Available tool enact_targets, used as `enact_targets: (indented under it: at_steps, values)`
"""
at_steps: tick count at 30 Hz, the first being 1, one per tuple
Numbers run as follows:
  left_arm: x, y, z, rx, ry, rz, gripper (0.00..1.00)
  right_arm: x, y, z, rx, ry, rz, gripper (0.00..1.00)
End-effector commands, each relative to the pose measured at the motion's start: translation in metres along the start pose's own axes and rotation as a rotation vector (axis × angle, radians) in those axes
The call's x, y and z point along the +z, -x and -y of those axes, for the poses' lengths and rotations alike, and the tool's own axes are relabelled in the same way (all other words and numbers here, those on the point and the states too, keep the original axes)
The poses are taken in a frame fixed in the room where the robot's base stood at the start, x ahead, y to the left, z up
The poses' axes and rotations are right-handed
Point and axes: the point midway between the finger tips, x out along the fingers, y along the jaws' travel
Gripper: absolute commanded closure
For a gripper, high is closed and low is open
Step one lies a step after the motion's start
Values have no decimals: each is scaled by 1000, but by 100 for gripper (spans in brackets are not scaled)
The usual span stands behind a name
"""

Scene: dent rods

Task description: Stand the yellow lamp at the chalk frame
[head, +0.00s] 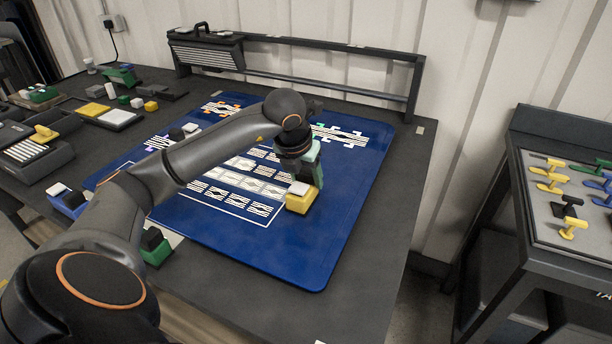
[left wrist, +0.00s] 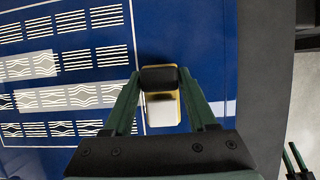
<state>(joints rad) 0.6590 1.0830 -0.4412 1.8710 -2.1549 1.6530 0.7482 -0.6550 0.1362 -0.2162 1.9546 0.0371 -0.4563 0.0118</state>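The yellow lamp (head: 299,204) has a yellow base, a white tile and a black knob, and stands on the right part of the blue mat. It also shows in the left wrist view (left wrist: 162,113). My left gripper (head: 303,170) is above it, its green fingers against both sides of the black knob. Whether the base touches the mat is hard to tell. Striped patterns with corner marks lie at the mat's back; the back right one (head: 340,135) has pale corners and may be the chalk frame. My right gripper (left wrist: 292,157) shows small in the left wrist view, fingers apart and empty.
The blue mat (head: 300,262) has bare room at its front right. A dark rail (head: 340,88) runs along the back. A side table (head: 580,240) holds several coloured pieces.

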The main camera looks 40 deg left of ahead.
Motion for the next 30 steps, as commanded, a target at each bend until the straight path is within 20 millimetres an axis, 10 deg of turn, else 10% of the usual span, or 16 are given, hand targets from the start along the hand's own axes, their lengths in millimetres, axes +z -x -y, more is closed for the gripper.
enact_targets:
  at_steps: [9,20,30]
  values:
    - [0,0,0,0,0,1,8,0,0,0,0,0,1,50]
    - [0,2,0,0,0,0,8,-1,0,2,-4,0,5,50]
    - [2,73,0,0,0,8,8,-10,5,3,-7,1,-7,50]
